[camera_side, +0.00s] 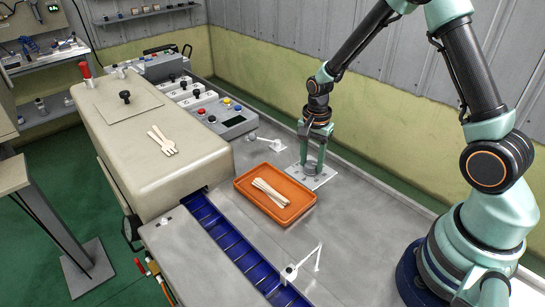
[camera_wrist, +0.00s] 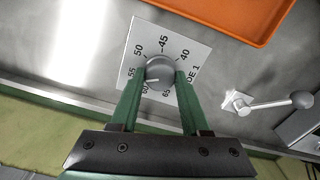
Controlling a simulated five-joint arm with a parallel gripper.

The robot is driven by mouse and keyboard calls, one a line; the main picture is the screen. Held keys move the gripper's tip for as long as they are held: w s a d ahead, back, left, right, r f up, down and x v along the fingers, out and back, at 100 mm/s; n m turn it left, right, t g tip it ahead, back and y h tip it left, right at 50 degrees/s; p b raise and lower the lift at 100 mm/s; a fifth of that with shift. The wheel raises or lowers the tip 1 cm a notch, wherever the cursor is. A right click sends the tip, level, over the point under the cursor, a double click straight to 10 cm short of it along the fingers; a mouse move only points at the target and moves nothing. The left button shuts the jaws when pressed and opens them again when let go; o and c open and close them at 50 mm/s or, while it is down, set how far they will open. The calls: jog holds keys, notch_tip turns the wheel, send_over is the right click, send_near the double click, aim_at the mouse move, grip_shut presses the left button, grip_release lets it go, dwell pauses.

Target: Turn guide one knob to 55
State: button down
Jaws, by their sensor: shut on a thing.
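The guide one knob (camera_wrist: 160,68) is a round grey dial on a white plate (camera_wrist: 194,50) marked "DE 1", with printed numbers from 40 to 65 around it. My gripper (camera_wrist: 163,74) has its green fingers on both sides of the knob and is shut on it. A pale mark on the knob's near side lies toward the 55 and 60 numbers; its exact reading is hard to tell. In the side view my gripper (camera_side: 312,163) points straight down at the white plate (camera_side: 325,178), and the fingers partly hide the knob.
An orange tray (camera_side: 244,187) with wooden sticks (camera_side: 270,192) lies just left of the plate. A blue conveyor (camera_side: 225,240) and a beige machine housing (camera_side: 185,150) lie farther left.

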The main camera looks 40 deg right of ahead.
aim_at(311, 164)
jog(key=shift+m, duration=0.3)
jog(key=shift+c, duration=1.9)
grip_release()
jog(key=shift+r, duration=0.15)
notch_tip(311, 164, up, 12)
